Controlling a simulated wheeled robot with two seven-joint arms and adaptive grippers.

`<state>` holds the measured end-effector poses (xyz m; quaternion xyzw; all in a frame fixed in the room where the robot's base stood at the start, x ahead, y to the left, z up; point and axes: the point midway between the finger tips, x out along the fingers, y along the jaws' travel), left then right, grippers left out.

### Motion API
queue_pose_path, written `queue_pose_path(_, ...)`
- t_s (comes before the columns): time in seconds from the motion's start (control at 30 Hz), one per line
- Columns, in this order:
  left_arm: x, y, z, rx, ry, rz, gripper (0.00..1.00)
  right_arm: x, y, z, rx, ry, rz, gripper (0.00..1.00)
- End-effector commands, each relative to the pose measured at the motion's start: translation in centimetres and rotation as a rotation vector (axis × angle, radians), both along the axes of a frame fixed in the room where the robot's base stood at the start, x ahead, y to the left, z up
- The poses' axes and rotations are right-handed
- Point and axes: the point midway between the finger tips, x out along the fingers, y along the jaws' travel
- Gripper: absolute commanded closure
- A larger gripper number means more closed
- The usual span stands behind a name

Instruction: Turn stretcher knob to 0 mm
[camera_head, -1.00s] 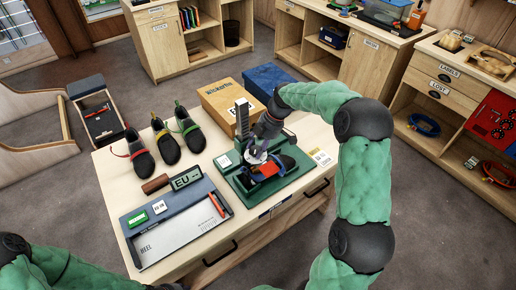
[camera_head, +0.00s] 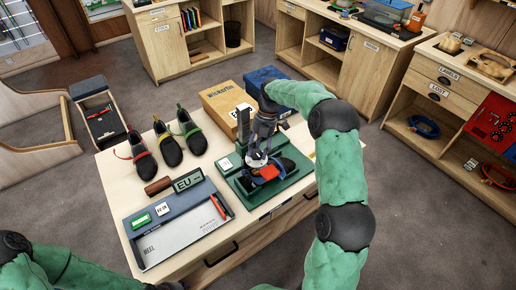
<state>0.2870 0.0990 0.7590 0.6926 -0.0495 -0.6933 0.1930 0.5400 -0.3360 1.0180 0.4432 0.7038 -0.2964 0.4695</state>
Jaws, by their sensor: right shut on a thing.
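The shoe stretcher has a green base (camera_head: 243,192) with a dark upright post (camera_head: 243,122) on the worktable. A pale round dial or disc (camera_head: 257,160) sits under my right gripper, and a dark shoe with a red part (camera_head: 267,172) is below it. My right gripper (camera_head: 258,150) comes down from above and is shut on the stretcher knob, which it mostly hides. I cannot read the knob's setting. A small white-faced display (camera_head: 226,163) sits at the base's left corner. Of my left arm only green links show at the bottom left; its gripper is out of the picture.
Three climbing shoes (camera_head: 170,150) stand at the table's back left. In front are an EU sign (camera_head: 187,180) and a grey measuring tray (camera_head: 180,236) with a red pen. A cardboard box (camera_head: 222,105) and a blue box (camera_head: 262,80) stand behind the stretcher.

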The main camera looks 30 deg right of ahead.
Motion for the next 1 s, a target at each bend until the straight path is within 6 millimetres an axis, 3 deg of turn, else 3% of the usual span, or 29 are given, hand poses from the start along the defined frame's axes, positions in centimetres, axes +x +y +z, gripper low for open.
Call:
queue_pose_path(0.6,0.0,0.0,0.18,0.0,0.0,0.0,0.6,0.01,-0.03,-0.08,-0.001,0.0,0.043,0.87)
queue_pose_path(0.63,0.0,0.0,0.18,0.0,0.0,0.0,0.6,0.02,-0.02,-0.08,-0.001,0.0,0.043,0.48)
queue_pose_path(0.7,0.0,0.0,0.19,0.0,0.0,0.0,0.6,0.02,-0.03,-0.07,-0.001,0.0,0.043,0.3)
queue_pose_path(1.0,0.0,0.0,0.19,0.0,0.0,0.0,0.6,0.06,-0.01,0.01,-0.001,-0.001,0.041,0.3)
